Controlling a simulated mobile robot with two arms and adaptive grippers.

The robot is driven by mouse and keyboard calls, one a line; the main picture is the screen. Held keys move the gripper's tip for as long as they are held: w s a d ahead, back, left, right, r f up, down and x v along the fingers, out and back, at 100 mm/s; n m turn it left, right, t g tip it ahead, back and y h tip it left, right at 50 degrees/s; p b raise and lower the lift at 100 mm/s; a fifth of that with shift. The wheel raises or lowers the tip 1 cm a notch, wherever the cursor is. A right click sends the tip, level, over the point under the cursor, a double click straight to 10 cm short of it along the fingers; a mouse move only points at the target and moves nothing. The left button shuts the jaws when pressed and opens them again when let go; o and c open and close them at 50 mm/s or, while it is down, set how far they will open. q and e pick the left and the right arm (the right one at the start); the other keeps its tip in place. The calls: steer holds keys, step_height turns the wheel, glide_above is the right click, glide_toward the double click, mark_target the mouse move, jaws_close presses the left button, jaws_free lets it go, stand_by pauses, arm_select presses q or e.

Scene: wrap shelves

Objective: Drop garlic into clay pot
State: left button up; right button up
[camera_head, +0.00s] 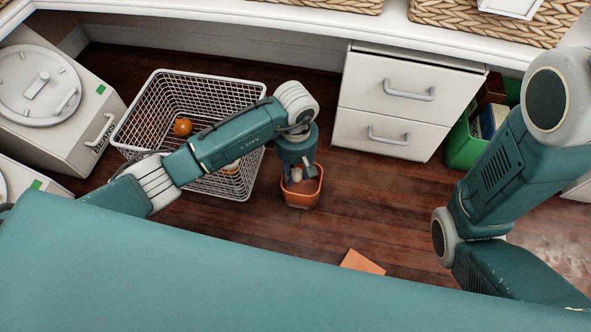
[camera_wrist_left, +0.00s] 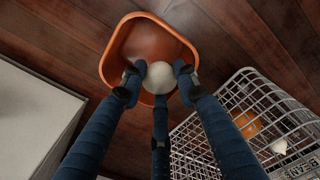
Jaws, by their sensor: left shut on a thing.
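The clay pot (camera_head: 301,196) is an orange-brown square pot with rounded corners, standing on the floor right of the wire basket. In the left wrist view the pot (camera_wrist_left: 119,48) lies open below the fingers. My left gripper (camera_head: 296,176) points down at the pot's mouth. In the left wrist view its fingers (camera_wrist_left: 158,80) are shut on the white garlic (camera_wrist_left: 158,77), which sits over the pot's opening. Whether the garlic touches the inside of the pot cannot be told. My right arm shows at the right of the head view, but its gripper is out of view.
A white wire basket (camera_head: 152,100) with an orange item (camera_head: 182,127) and other food stands left of the pot. A white drawer cabinet (camera_head: 400,98) and a green bin (camera_head: 462,147) stand behind and right. An orange flat piece (camera_head: 362,262) lies on the floor in front.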

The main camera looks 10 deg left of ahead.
mark_target(296, 171)
arm_select(q)
steer(key=o, duration=1.2)
steer(key=shift+r, duration=0.1)
step_height(296, 171, up, 12)
steer(key=shift+f, duration=0.1)
